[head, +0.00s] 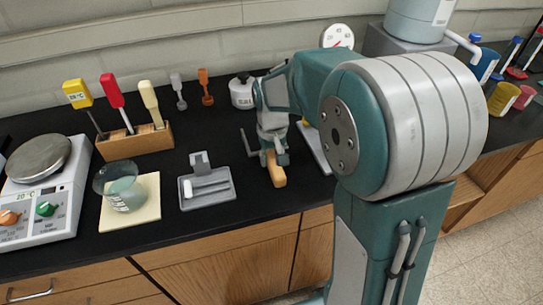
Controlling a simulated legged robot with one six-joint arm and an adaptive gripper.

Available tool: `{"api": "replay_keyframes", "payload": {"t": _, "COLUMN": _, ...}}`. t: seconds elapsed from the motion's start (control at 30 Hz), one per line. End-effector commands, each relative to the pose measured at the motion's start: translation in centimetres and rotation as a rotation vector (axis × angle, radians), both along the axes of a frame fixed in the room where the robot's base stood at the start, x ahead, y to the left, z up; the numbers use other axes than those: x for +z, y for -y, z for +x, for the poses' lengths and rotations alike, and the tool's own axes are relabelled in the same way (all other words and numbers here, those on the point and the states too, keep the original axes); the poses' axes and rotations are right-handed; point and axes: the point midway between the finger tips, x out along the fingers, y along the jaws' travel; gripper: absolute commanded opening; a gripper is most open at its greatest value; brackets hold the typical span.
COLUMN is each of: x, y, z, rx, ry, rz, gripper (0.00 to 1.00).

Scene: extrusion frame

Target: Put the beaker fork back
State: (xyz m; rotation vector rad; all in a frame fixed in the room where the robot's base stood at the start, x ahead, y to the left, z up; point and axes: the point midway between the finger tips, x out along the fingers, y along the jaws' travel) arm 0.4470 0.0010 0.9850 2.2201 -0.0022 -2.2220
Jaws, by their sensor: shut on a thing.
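My gripper (273,155) points down over the black bench, right of the grey tray. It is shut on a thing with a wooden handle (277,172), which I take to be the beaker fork. The handle's end sticks out toward the bench's front edge. The gripper and wrist hide the rest of the fork, and I cannot tell whether it touches the bench. A wooden block (135,141) at the left holds several tools with yellow, red and cream handles.
A beaker (121,187) with pale liquid stands on a cream pad (148,212). The grey tray (207,203) holds a white rod. A hotplate (48,199) is at the far left. Several coloured beakers stand at the right. The front strip of bench is clear.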

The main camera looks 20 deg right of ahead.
Motion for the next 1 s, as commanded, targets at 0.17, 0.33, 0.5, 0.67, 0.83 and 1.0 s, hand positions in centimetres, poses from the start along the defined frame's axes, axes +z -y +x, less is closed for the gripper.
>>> {"api": "replay_keyframes", "payload": {"t": 0.17, "x": -0.3, "y": 0.0, "z": 0.0, "rx": 0.000, "ry": 0.000, "rz": 0.000, "gripper": 0.00}}
{"api": "replay_keyframes", "payload": {"t": 0.33, "x": -0.6, "y": 0.0, "z": 0.0, "rx": 0.000, "ry": 0.000, "rz": 0.000, "gripper": 0.00}}
{"api": "replay_keyframes", "payload": {"t": 0.5, "x": -0.6, "y": 0.0, "z": 0.0, "rx": 0.000, "ry": 0.000, "rz": 0.000, "gripper": 0.82}}
{"api": "replay_keyframes", "payload": {"t": 0.67, "x": -0.6, "y": 0.0, "z": 0.0, "rx": 0.000, "ry": 0.000, "rz": 0.000, "gripper": 0.82}}
{"api": "replay_keyframes", "payload": {"t": 0.83, "x": -0.6, "y": 0.0, "z": 0.0, "rx": 0.000, "ry": 0.000, "rz": 0.000, "gripper": 0.82}}
{"api": "replay_keyframes", "payload": {"t": 1.0, "x": 0.7, "y": 0.0, "z": 0.1, "rx": 0.000, "ry": 0.003, "rz": 0.000, "gripper": 0.82}}
